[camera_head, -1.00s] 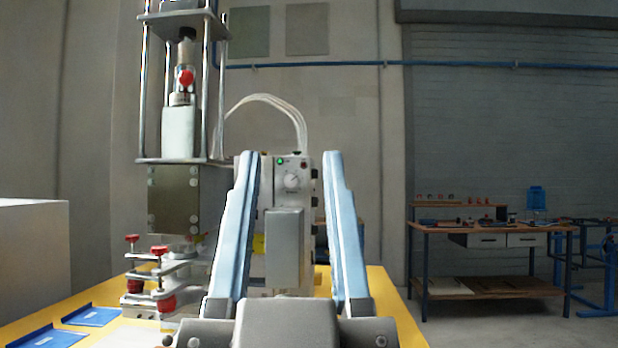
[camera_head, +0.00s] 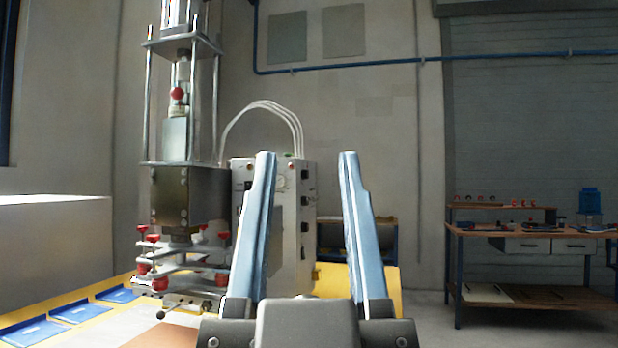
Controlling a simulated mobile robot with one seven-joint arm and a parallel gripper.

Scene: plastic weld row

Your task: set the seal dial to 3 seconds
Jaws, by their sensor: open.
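The seal dial (camera_head: 280,179) is a small pale round knob high on the front of the white control box (camera_head: 300,235). Its pointer and scale are too small to read, and my left finger stands just beside it in the picture. My gripper (camera_head: 306,155) is open and empty, its two blue fingers pointing up in the foreground. The left finger covers part of the box front, and the right finger stands to the right of the box. No contact with the dial shows.
A welding press (camera_head: 188,195) with red-knobbed clamps stands left of the box on a yellow table (camera_head: 372,280). Blue trays (camera_head: 78,311) lie at the table's left. White hoses arch above the box. A workbench (camera_head: 530,240) stands far right.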

